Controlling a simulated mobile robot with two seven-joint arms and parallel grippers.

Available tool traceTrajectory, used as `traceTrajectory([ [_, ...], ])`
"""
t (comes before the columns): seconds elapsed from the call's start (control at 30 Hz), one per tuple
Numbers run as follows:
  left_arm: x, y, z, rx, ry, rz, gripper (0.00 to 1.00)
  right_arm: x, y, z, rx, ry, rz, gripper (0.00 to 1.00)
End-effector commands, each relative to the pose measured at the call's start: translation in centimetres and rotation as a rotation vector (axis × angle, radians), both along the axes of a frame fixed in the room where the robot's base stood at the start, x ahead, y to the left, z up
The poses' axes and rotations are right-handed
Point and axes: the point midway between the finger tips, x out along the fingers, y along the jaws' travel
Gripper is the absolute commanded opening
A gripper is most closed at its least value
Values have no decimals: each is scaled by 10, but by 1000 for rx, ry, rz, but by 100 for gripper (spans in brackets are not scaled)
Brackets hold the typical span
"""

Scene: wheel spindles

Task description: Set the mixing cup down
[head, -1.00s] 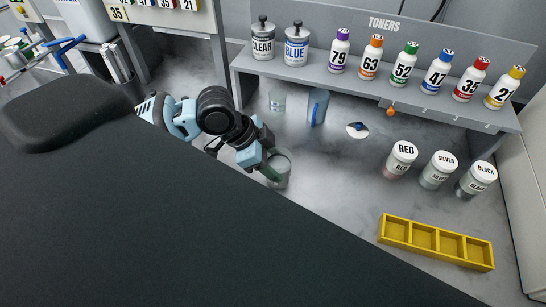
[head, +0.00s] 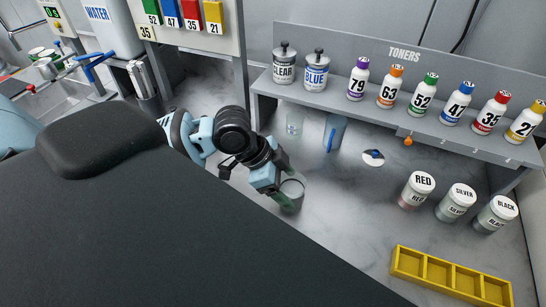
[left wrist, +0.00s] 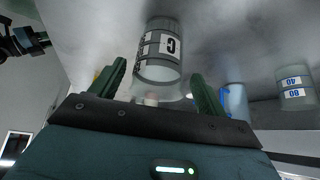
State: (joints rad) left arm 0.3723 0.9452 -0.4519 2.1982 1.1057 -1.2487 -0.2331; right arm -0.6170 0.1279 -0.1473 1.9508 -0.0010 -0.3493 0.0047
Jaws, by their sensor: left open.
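The mixing cup (head: 291,194), clear with a rim showing, appears to stand upright on the grey bench. My left gripper (head: 279,186) is at the cup, its dark green fingers spread on either side of it. In the left wrist view the cup, labelled C, (left wrist: 158,48) shows beyond and between the two fingers of the open left gripper (left wrist: 160,88). Whether a finger touches the cup cannot be made out. A dark arm part at the upper left of the left wrist view looks like my other arm; its jaws are unclear.
Behind the cup stand a clear measuring cup (head: 295,123) and a clear container with a blue tool (head: 334,133). A toner shelf (head: 390,108) overhangs the back. Red, silver and black jars (head: 457,203) and a yellow tray (head: 395,262) are right. Bare bench lies right of the cup.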

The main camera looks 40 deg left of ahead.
Motion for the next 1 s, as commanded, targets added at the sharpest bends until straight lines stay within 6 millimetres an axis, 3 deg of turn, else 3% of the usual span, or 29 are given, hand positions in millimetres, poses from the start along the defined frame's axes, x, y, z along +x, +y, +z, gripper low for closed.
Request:
traceTrajectory([
  [0.5,-29,43,78,5,1,1,75,-1,0,-1,1,4,0,36],
  [0.73,-34,50,93,2,1,0,75,0,0,0,1,1,-1,36],
  [1.0,-35,50,95,0,2,-1,75,0,0,0,1,1,-1,36],
])
